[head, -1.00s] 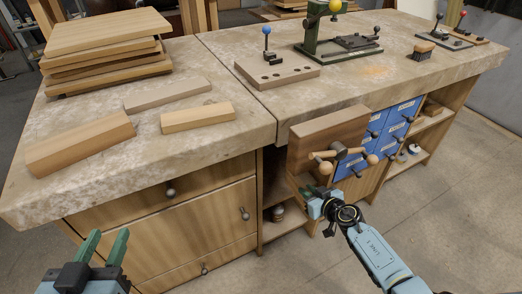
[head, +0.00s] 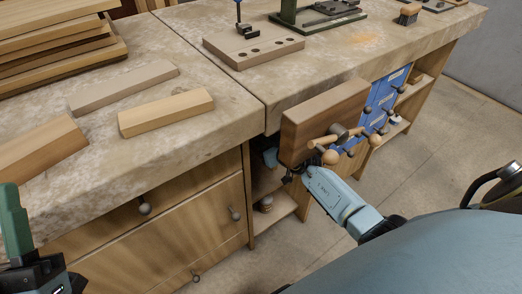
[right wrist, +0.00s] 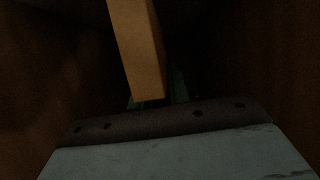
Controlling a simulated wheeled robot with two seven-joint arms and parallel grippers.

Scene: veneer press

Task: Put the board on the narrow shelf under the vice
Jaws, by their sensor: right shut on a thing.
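The vice (head: 322,120) is a thick wooden jaw with a wooden handle on the bench front. The narrow shelf bay (head: 262,182) opens below and left of it. My right gripper (head: 270,157) is reaching into this dark bay, partly hidden behind the vice jaw. In the right wrist view the board (right wrist: 138,45) runs up from between the green fingers (right wrist: 158,98), which are shut on it. Whether the board touches the shelf cannot be told. My left gripper (head: 15,225) is at the lower left, cut by the picture edge, with one green finger showing.
A small can (head: 266,203) stands on the lower shelf (head: 280,211) of the bay. A drawer cabinet (head: 190,215) is to its left and blue drawers (head: 382,115) to its right. Dark side walls lie close on both sides in the right wrist view.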

